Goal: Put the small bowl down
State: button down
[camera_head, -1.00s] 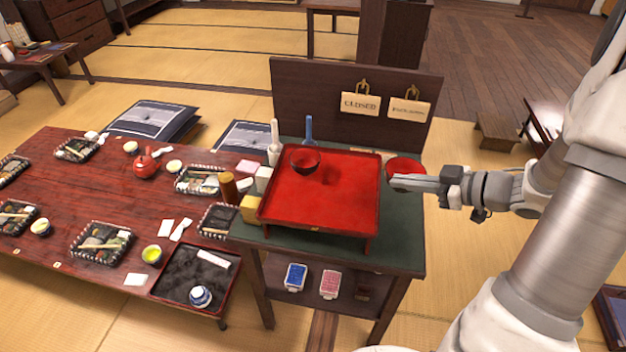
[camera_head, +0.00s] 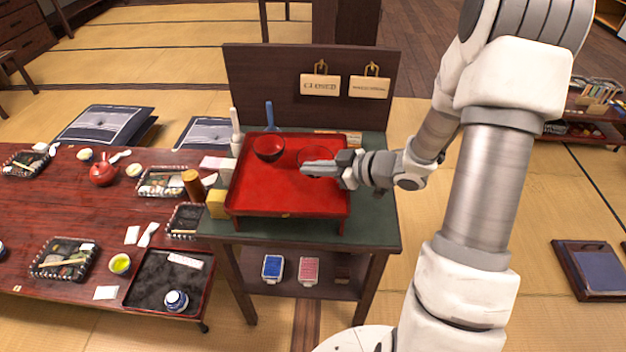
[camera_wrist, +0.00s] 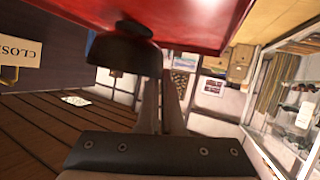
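The small bowl (camera_head: 313,153), red inside, is at my gripper's fingertips over the right rear part of the red tray (camera_head: 285,197). In the wrist view, which is upside down, the bowl (camera_wrist: 125,50) looks dark and upright, its foot close to the tray surface; I cannot tell whether it touches. My gripper (camera_head: 305,168) reaches in from the right, its fingers (camera_wrist: 160,100) shut on the bowl's near wall. They hide part of the bowl. A second red bowl (camera_head: 268,149) stands on the tray to the left.
The tray stands on a dark green-topped stand (camera_head: 372,225) with a back board (camera_head: 250,85) bearing signs. A yellow block (camera_head: 217,204) and a brown cylinder (camera_head: 193,186) are left of the tray. The tray's front half is bare. A low red table (camera_head: 60,215) lies left.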

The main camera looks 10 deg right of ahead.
jog(key=shift+f+b, duration=0.35)
jog(key=shift+f, duration=1.35)
jog(key=shift+f, duration=0.2)
jog(key=c, duration=1)
grip_release()
jog(key=shift+r, duration=0.1)
jog(key=shift+c, duration=0.2)
jog(key=shift+r, duration=0.1)
jog(key=shift+s+d+r, duration=0.15)
jog(key=shift+d, duration=0.1)
jog(key=p+v, duration=0.2)
jog(key=v, duration=0.9)
jog(key=shift+s, duration=0.2)
jog(key=shift+d, duration=0.1)
